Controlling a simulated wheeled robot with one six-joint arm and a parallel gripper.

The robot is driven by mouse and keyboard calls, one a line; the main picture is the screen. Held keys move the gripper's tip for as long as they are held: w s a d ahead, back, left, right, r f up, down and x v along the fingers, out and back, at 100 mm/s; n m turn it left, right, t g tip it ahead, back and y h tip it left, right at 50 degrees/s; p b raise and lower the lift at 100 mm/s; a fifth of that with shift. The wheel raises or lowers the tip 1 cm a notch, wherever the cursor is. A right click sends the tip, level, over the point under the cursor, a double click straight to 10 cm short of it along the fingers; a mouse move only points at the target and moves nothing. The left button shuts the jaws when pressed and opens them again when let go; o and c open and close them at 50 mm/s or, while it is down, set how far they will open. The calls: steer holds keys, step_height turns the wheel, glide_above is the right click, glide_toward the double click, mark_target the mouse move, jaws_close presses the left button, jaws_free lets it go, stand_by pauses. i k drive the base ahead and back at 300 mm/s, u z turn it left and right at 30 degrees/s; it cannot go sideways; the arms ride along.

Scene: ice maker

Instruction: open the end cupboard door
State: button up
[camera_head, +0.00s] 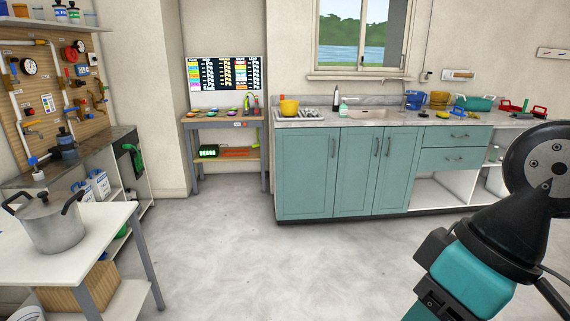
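The teal cupboard (300,213) stands under the counter along the back wall and has three doors. The end door (305,175) is the leftmost one, with an upright handle (333,147) near its right edge. It looks shut, flush with the front. The middle door (353,180) and the right door (398,180) also look shut, with their handles (376,147) close together at the top. My arm shows at the lower right, far in front of the cupboard. My gripper is out of view.
The grey floor (240,240) before the cupboard is clear. A white table (90,225) with a metal pot (48,220) stands at the near left. A workbench (222,120) is left of the cupboard. Drawers (455,137) and an open shelf (440,190) are to its right.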

mark_target(306, 158)
steer(key=u, duration=0.2)
steer(key=i, duration=2.1)
steer(key=z, duration=0.35)
steer(key=i, duration=1.6)
steer(key=z, duration=0.35)
